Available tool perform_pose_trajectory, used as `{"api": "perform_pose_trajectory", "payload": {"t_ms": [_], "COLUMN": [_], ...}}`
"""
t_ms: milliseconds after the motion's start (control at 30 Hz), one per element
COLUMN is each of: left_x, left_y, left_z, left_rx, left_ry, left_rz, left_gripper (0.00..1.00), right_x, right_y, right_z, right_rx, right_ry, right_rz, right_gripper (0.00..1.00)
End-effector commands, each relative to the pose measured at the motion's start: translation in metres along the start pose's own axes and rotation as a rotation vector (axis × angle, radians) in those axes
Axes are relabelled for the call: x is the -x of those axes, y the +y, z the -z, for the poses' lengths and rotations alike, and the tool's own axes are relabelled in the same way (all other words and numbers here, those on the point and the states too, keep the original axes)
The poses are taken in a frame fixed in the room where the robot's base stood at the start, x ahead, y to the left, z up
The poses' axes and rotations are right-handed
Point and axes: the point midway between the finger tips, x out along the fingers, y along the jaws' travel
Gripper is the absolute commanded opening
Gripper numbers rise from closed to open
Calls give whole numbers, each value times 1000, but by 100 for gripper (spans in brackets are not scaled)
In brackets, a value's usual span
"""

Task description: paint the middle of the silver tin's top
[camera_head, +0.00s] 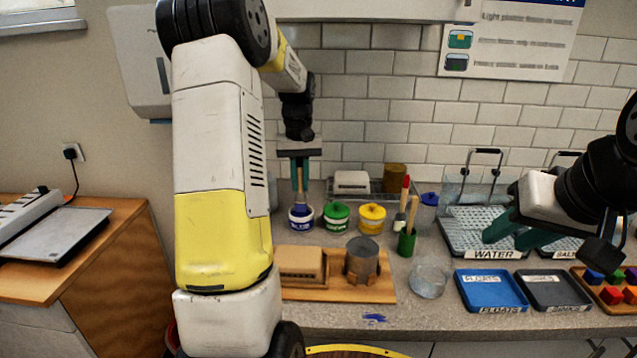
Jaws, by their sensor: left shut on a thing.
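My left gripper (300,182) is shut on a paintbrush (299,200), held upright with its lower end inside the blue paint pot (301,221). The bristles are hidden in the pot. The silver tin (361,262) stands upright on a wooden board (372,292), to the right of and nearer than the blue pot. Its round grey top shows no blue paint that I can see. My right gripper (508,238) is open and empty, with its green fingers apart above the right side of the counter.
A tan block (302,263) sits left of the tin. Green (336,217) and yellow (372,218) pots stand behind. A green brush cup (406,243), glass bowl (428,282) and blue tray (491,290) lie right.

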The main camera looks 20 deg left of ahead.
Motion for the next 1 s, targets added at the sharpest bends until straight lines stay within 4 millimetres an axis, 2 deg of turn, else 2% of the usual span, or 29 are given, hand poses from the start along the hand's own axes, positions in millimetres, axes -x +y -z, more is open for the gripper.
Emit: {"api": "perform_pose_trajectory", "payload": {"t_ms": [600,1000], "left_x": [49,55], "left_y": [0,0], "left_z": [0,0], "left_rx": [-1,-1], "left_ry": [1,1], "left_rz": [0,0], "left_gripper": [0,0], "right_x": [0,0], "right_y": [0,0], "right_z": [0,0], "right_rx": [0,0], "right_ry": [0,0], "right_rz": [0,0], "right_gripper": [36,36]}}
